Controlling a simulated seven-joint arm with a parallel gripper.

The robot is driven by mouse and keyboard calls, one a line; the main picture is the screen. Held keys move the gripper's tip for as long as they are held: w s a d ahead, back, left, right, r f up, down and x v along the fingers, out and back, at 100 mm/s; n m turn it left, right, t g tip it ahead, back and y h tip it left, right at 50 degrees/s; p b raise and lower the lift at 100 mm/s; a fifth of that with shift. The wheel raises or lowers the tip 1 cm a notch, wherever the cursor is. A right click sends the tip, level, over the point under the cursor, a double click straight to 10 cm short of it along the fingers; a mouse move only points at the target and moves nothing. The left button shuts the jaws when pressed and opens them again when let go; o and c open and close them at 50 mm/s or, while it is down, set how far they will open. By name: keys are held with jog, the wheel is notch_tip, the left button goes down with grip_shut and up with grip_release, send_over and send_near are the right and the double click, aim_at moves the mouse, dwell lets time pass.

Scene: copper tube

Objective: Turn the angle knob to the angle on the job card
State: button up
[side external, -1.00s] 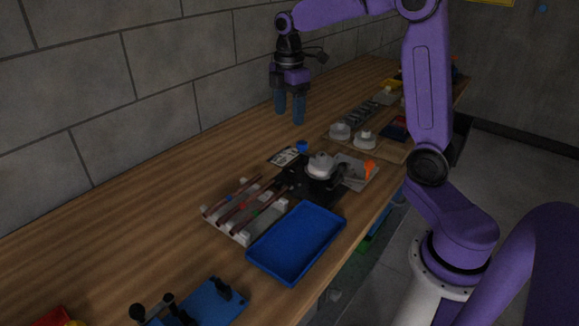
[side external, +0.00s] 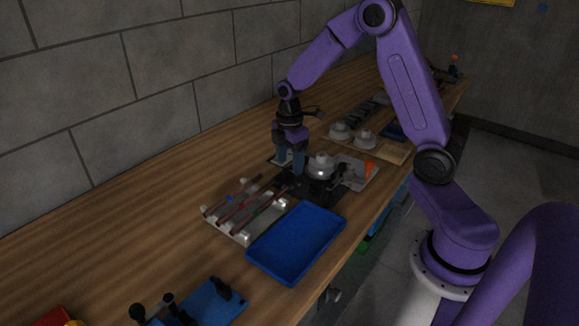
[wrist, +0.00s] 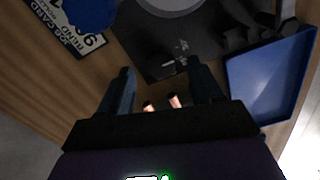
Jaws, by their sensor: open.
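The blue knob (wrist: 92,12) shows at the top left of the wrist view, cut by the frame edge. In the side view it is hidden behind my gripper. The white job card (wrist: 72,36) lies beside it, its print partly legible and partly covered, and the angle cannot be read. My gripper (side external: 291,172) points down beside the black bender (side external: 325,186) with its pale round die (side external: 321,166). In the wrist view my gripper (wrist: 159,72) is open, with nothing between its fingertips. The knob lies beyond the left fingertip, apart from it.
Copper tubes (side external: 235,204) lie on a pale rack in front of the bender. A blue tray (side external: 297,242) sits near the bench edge. An orange part (side external: 369,168) stands right of the bender. Bare wood (side external: 150,205) lies left of the rack.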

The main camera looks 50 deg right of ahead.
jog(key=shift+f, duration=1.25)
jog(key=c, duration=1.1)
jog(key=shift+o, duration=0.2)
